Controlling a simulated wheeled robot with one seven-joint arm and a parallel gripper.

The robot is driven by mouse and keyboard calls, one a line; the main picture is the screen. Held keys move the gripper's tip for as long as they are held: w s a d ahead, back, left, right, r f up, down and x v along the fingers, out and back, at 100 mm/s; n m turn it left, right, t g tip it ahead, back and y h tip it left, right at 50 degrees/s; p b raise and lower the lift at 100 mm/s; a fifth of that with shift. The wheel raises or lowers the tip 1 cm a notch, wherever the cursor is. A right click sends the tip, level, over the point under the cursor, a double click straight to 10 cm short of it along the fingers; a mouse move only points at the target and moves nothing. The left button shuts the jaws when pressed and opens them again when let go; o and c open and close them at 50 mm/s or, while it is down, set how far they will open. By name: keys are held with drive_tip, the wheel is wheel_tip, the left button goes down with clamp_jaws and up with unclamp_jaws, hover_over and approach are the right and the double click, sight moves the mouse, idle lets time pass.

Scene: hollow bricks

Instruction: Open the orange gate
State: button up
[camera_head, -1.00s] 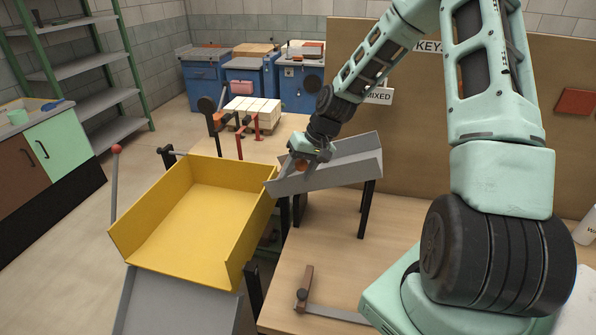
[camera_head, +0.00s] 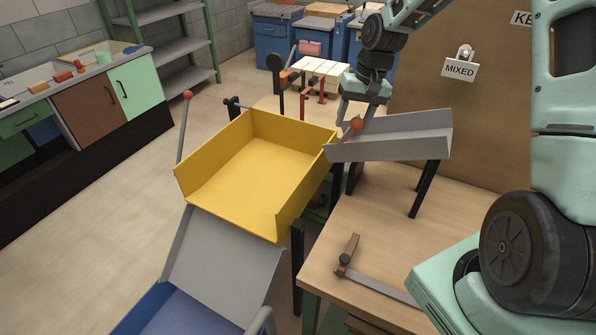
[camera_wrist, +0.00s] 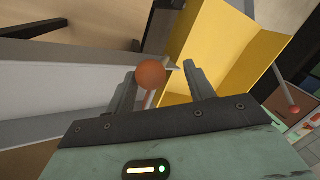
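The orange ball knob (camera_head: 357,124) of the gate sits at the lower end of the grey chute (camera_head: 405,145), beside the yellow tray (camera_head: 322,150). My gripper (camera_head: 356,113) is just above and around that knob, fingers pointing down. In the wrist view the fingers (camera_wrist: 160,80) are spread apart. The orange knob (camera_wrist: 151,74) shows between them, close to the left finger; I cannot tell whether they touch. The gate plate itself is hard to make out behind the knob and fingers.
A grey ramp (camera_head: 222,262) leads from the yellow tray down to a blue bin (camera_head: 180,312). A red-knobbed lever (camera_head: 185,125) stands left of the tray. Red clamps and pale blocks (camera_head: 320,70) lie behind. A clamp (camera_head: 350,255) lies on the wooden table.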

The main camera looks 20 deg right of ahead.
wheel_tip(320, 180, up, 14)
drive_tip(key=d+b, duration=0.3)
drive_tip(key=s+a+f+n+b, duration=0.1)
drive_tip(key=s+a+f+n, duration=0.1)
drive_tip(key=s+a, duration=0.3)
drive_tip(key=s+a+f+n+b, duration=0.1)
drive_tip(key=s+a+f+n, duration=0.2)
drive_tip(key=a, duration=0.9)
drive_tip(key=s+a+f+n+b, duration=0.1)
drive_tip(key=s+a+f, duration=0.3)
drive_tip(key=s+a, duration=0.4)
drive_tip(key=shift+s+a+f+n+g+h, duration=0.15)
drive_tip(key=shift+s+a+n+g+h, duration=0.25)
drive_tip(key=shift+a+n, duration=0.25)
